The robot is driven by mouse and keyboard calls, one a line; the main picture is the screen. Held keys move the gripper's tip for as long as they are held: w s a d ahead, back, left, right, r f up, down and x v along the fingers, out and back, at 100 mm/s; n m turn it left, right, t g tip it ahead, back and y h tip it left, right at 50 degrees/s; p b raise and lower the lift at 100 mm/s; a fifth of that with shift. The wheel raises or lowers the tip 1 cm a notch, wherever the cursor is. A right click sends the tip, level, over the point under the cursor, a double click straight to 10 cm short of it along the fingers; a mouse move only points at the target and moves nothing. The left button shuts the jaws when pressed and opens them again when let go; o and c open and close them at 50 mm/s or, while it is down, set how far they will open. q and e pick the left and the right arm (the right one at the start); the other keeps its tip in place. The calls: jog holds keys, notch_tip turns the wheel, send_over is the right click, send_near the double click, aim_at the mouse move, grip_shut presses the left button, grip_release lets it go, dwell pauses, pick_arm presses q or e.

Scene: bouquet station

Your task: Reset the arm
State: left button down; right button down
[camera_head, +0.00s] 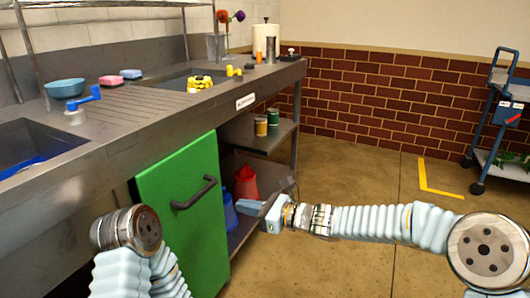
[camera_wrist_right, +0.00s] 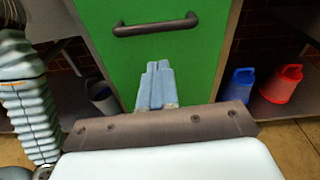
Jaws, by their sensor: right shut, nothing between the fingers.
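My right gripper (camera_head: 245,207) is in front of the counter, near the right edge of the open-looking green cabinet door (camera_head: 187,222), pointing left. In the right wrist view its two pale blue fingers (camera_wrist_right: 158,68) are together with nothing between them, below the door's dark bar handle (camera_wrist_right: 156,25). The fingers look apart from the handle. My left arm shows at the lower left of the head view, but its gripper is out of sight.
A red jug (camera_head: 246,183) and a blue jug (camera_head: 229,212) stand on the low shelf behind my right gripper. The steel counter (camera_head: 150,112) runs along the left. A blue trolley (camera_head: 503,110) stands at the right.

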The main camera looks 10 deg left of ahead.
jog(key=s+d+f+n+g+h, duration=0.1)
jog(key=s+d+f+n+h, duration=0.2)
jog(key=f, duration=0.5)
jog(key=s+d+f+n+g+h+p, duration=0.1)
jog(key=s+d+f+h, duration=0.15)
jog(key=d+f, duration=0.4)
jog(key=s+d+f+n+g+h, duration=0.1)
jog(key=s+d+f+n+h, duration=0.15)
jog(key=f, duration=0.75)
jog(key=s+d+f+n+h, duration=0.2)
jog(key=s+d+f+n, duration=0.4)
jog(key=s, duration=0.3)
jog(key=s+d+f+n+g+h+p, duration=0.1)
jog(key=s+d+f+n, duration=0.5)
jog(key=s+d, duration=0.1)
jog(key=shift+s+d+f+h+p, duration=0.15)
jog(key=shift+s+f+h+p, duration=0.2)
jog(key=shift+s, duration=0.5)
